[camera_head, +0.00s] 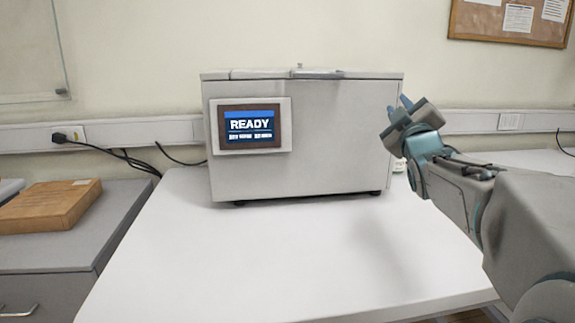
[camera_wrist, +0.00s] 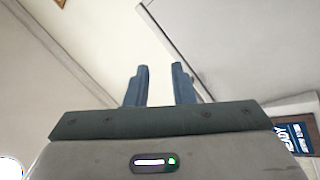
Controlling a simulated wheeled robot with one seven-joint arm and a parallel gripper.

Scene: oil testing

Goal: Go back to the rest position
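My gripper (camera_head: 398,108) is raised in the air at the right of the head view, in front of the right side of the grey testing machine. In the wrist view its two blue fingers (camera_wrist: 160,86) stand apart with nothing between them. The testing machine (camera_head: 330,135) stands on the white table with its lid closed. Its screen (camera_head: 249,126) reads READY. Part of the screen also shows at the right edge of the wrist view (camera_wrist: 297,137).
The white table (camera_head: 270,260) is clear in front of the machine. A wooden board (camera_head: 48,206) lies on the grey cabinet (camera_head: 70,250) at left. A small object (camera_head: 398,166) is partly hidden behind the machine's right side. Cables (camera_head: 120,155) run along the wall.

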